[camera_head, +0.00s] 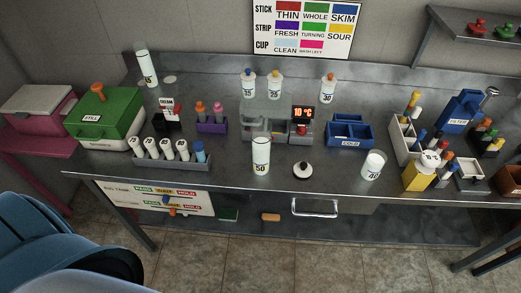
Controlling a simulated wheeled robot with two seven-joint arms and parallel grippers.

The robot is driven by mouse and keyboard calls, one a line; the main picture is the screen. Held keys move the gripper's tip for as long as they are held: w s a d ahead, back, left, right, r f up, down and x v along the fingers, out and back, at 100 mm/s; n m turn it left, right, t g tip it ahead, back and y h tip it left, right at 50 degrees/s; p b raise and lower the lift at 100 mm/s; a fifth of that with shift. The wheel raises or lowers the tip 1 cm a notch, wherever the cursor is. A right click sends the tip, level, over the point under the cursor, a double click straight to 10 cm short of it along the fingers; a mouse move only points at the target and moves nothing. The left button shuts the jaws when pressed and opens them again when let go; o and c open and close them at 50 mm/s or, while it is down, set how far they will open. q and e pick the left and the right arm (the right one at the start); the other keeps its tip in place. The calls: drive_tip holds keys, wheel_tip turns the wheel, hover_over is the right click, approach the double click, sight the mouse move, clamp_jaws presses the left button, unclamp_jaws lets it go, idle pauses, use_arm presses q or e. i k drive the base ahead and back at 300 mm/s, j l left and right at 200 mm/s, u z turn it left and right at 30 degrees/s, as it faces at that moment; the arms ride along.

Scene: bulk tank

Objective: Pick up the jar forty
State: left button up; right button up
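The jar forty (373,166) is a small white, translucent jar with a dark "40" on its front. It stands upright near the front edge of the steel bench (225,180), right of the middle. A taller jar marked "50" (261,156) stands to its left, with a round white lid with a dark knob (302,170) between them. Neither of my grippers shows in the head view.
The blue COLD rack (350,135) is behind the jar forty. A yellow container (421,176) and a white box of bottles (405,135) stand to its right. Bare bench lies between lid and jar. A drawer handle (315,207) juts out below.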

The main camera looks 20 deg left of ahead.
sight(376, 161)
drive_tip(key=i+l+u, duration=0.1)
drive_tip(key=u, duration=0.3)
drive_tip(key=i+l+u, duration=0.15)
drive_tip(key=u, duration=0.2)
drive_tip(key=i+l+u, duration=0.2)
drive_tip(key=u, duration=0.2)
drive_tip(key=z, duration=1.3)
